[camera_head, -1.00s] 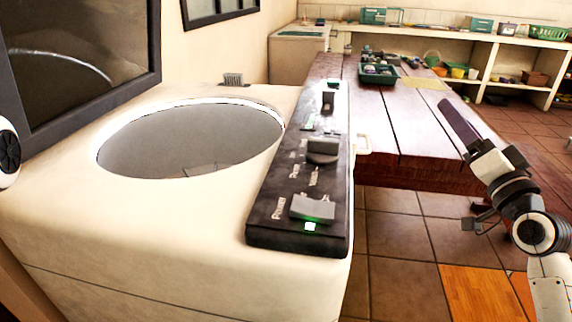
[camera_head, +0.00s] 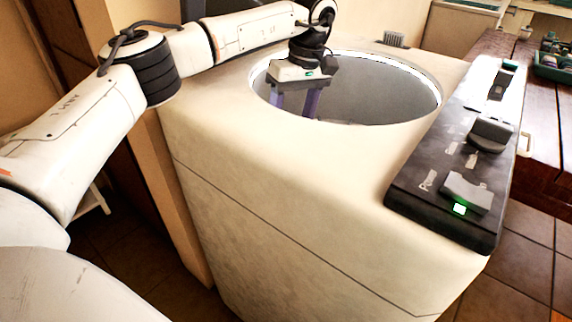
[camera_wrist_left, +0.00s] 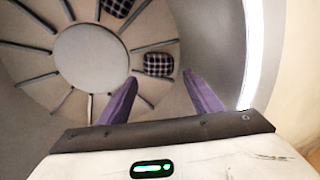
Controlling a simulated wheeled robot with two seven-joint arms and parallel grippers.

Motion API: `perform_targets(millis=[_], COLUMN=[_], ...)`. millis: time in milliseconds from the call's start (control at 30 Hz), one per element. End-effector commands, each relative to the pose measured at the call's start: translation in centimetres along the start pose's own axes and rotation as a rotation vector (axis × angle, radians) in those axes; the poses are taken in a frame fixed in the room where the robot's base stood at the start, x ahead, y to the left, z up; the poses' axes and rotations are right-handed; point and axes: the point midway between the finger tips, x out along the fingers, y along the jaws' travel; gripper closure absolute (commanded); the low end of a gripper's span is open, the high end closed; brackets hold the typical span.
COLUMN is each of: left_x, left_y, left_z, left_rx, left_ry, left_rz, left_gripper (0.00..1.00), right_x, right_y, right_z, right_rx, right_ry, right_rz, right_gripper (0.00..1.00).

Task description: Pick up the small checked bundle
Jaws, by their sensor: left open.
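Two dark checked bundles lie inside the drum in the left wrist view. One checked bundle (camera_wrist_left: 158,64) shows between and beyond the fingertips, and the other checked bundle (camera_wrist_left: 117,7) is cut off at the top edge. I cannot tell clearly which is smaller. My left gripper (camera_head: 294,106) points down into the round opening of the washer (camera_head: 300,165). Its purple fingers are apart and empty in the left wrist view (camera_wrist_left: 159,77). The bundles are hidden by the washer's wall in the head view. My right gripper is out of view.
The drum floor has a pale round hub (camera_wrist_left: 90,58) with ribs radiating from it. The opening's bright rim (camera_wrist_left: 256,50) is close to the right finger. A black control panel (camera_head: 420,185) with knobs stands right of the opening.

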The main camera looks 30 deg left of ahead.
Motion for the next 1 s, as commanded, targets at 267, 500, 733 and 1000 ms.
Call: perform_targets(millis=[267, 500, 733, 1000], left_x=[4.0, 6.3, 9.3, 9.3], left_y=[0.1, 0.2, 0.3, 0.3], left_z=[0.1, 0.0, -0.1, -0.1], left_rx=[0.001, 0.0, 0.0, 0.0], left_ry=[-0.003, -0.004, -0.004, -0.004], left_rz=[0.002, 0.002, 0.003, 0.005], left_gripper=[0.41, 0.41, 0.41, 0.49], right_x=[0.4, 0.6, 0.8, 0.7], right_y=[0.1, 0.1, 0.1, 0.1], right_z=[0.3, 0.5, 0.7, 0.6], right_rx=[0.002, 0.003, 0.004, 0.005], right_ry=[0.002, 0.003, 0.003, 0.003], right_rz=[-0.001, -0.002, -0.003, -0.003], right_gripper=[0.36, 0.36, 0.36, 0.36])
